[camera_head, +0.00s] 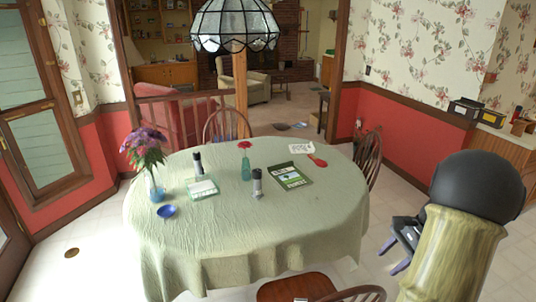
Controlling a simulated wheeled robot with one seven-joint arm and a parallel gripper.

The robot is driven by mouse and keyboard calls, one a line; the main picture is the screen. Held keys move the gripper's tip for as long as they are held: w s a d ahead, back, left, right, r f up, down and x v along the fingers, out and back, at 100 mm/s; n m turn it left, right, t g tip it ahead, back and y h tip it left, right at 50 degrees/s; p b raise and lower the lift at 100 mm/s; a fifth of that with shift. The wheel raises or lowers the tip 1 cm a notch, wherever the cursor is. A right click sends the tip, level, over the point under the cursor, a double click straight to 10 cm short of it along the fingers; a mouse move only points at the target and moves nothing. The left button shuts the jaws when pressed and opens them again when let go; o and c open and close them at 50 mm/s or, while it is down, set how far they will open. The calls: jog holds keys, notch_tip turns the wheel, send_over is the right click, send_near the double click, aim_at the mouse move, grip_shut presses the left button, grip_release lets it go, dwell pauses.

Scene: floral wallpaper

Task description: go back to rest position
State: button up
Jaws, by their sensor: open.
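My gripper (394,256) shows at the lower right, attached to my arm with its black rounded joint. Its dark fingers are spread apart, pointing left, with nothing visible between them. It is to the right of the table, over the pale floor, and appears apart from the tablecloth. My arm hides part of the floor and wall behind it.
A table with a green cloth (240,230) fills the middle. It bears a flower vase (157,190), a blue bowl (166,211), a red flower in a small vase (245,168), a book (289,177) and dark-capped containers. Chairs (368,155) surround it. A lamp (234,25) hangs above.

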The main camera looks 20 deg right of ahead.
jog(key=s+a+n+h, duration=0.2)
jog(key=a+n, duration=0.6)
jog(key=a, duration=0.7)
jog(key=s+a+n+h, duration=0.2)
jog(key=a+n, duration=0.7)
jog(key=a, duration=0.5)
jog(key=shift+a+f+h, duration=0.2)
jog(key=shift+a+h, duration=0.1)
jog(key=shift+a, duration=0.05)
jog(key=shift+w, duration=0.1)
jog(key=shift+d, duration=0.1)
